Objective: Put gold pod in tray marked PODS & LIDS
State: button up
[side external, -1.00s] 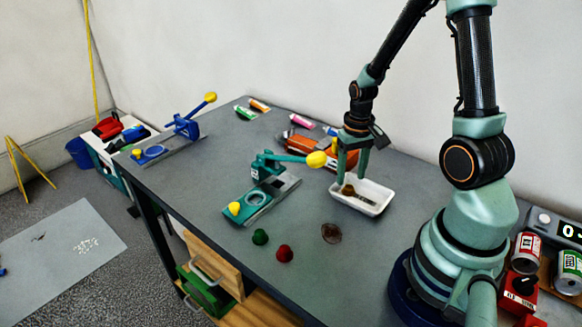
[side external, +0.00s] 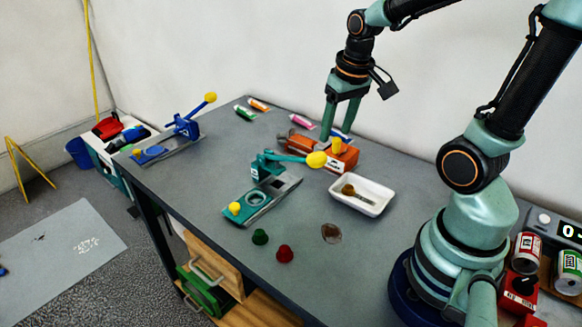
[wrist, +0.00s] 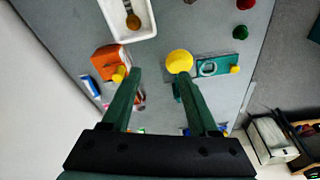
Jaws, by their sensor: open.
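The white tray (side external: 372,207) stands on the table right of centre. It also shows at the top of the wrist view (wrist: 152,22). Inside it lies a small gold-brown round thing (side external: 348,189), which looks like the gold pod, with a darker strip running from it; both also show in the wrist view (wrist: 133,21). I cannot read any marking on the tray. My gripper (side external: 336,136) is open and empty, behind and left of the tray in the side view, above the orange block's area. In the wrist view its fingers (wrist: 158,74) are apart with nothing between them.
A teal lever press (side external: 262,198) with a yellow knob is left of the tray. Green (side external: 260,237) and red (side external: 284,253) pieces and a brown patch (side external: 331,233) are in front. Tubes lie at the back.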

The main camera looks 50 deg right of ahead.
jog(key=s+a+r+n+t, duration=0.1)
jog(key=a+r+n+t, duration=0.2)
jog(key=a+r, duration=0.3)
jog(key=a, duration=0.3)
jog(key=shift+s+n+y, duration=0.15)
jog(key=shift+n+y, duration=0.15)
jog(key=shift+y, duration=0.1)
dwell(0.6)
